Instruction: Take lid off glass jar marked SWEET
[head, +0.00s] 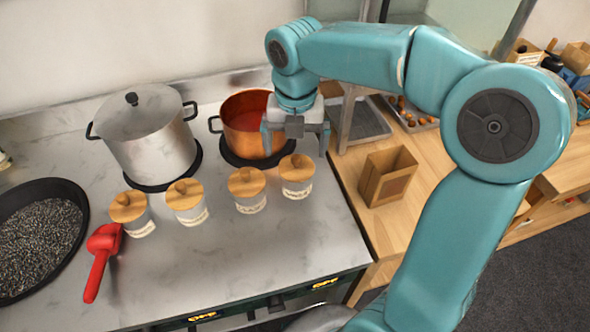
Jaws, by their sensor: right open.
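Several small jars with round wooden knobbed lids stand in a row on the grey marble counter (255,245). They are a far-left jar (142,228), a second jar (194,213), a third jar (251,203) and a far-right jar (297,190). All wear their lids, including the far-right lid (297,168). Their labels are too small to read, so I cannot tell which says SWEET. My right gripper (295,148) points down, open and empty, just behind and above the far-right jar, in front of the copper pot. My left gripper is not in view.
A copper pot (244,108) with red contents and a steel lidded pot (155,140) stand behind the jars. A red scoop (101,262) and a dark pan (75,200) lie left. The counter's front is clear.

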